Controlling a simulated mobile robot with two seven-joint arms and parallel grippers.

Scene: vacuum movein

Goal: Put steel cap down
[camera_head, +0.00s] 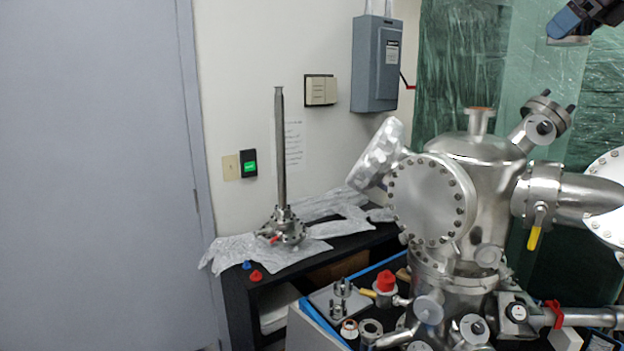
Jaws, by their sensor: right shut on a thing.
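My right gripper (570,23) shows only in part at the top right corner, with blue fingertips. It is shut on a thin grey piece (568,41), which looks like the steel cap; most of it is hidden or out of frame. The gripper is high up, in front of the green plastic sheet and above the right side of the steel vacuum chamber (478,148). My left gripper is not in view.
A black table (240,293) by the wall bears crumpled foil (232,247), a steel valve with a tall tube (281,165), a blue cap (246,265) and a red cap (255,276). A blue-edged cart (318,322) in front holds crowded small fittings. Chamber ports stick out at right.

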